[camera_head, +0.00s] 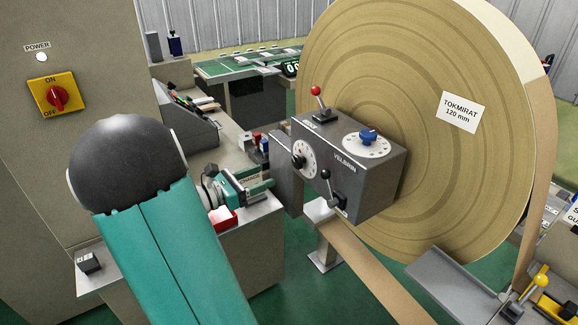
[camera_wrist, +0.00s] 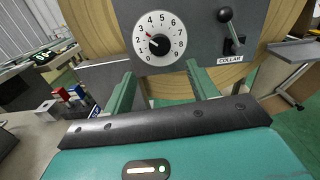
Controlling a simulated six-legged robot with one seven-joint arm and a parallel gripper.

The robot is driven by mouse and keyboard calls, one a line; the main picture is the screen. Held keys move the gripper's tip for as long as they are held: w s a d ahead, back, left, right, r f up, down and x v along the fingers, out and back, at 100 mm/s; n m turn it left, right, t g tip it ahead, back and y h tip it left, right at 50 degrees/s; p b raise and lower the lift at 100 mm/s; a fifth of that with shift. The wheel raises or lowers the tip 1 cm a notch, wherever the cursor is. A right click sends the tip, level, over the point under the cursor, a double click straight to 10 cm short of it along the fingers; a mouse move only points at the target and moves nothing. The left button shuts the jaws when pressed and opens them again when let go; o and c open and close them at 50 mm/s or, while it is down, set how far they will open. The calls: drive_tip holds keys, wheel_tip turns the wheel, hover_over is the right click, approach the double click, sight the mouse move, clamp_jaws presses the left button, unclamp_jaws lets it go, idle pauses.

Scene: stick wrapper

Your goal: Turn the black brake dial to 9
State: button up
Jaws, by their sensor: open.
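The black brake dial (camera_wrist: 158,45) sits at the centre of a round white plate numbered 0 to 9, on the front of a dark grey box. Its small reddish mark points up and left, around 2 to 3. In the head view the dial (camera_head: 298,161) is on the box's left face. My gripper (camera_wrist: 160,72) is open, its two green fingers spread below and to either side of the dial plate, apart from the dial with nothing between them. In the head view my gripper (camera_head: 264,184) is left of and a little below the dial.
The grey box (camera_head: 366,178) also carries a red-knobbed lever (camera_head: 317,99), a blue knob (camera_head: 368,135) and a black lever (camera_head: 328,185) labelled COLLAR. A large brown paper roll (camera_head: 425,70) stands behind it. A bench (camera_head: 240,215) with a red-and-white box (camera_head: 222,217) is below my gripper.

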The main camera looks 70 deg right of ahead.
sight(295, 164)
drive_tip(key=x, duration=1)
drive_tip(key=shift+c, duration=0.5)
drive_tip(key=c, duration=0.9)
drive_tip(key=shift+o, duration=0.2)
drive_tip(key=shift+m, duration=0.3)
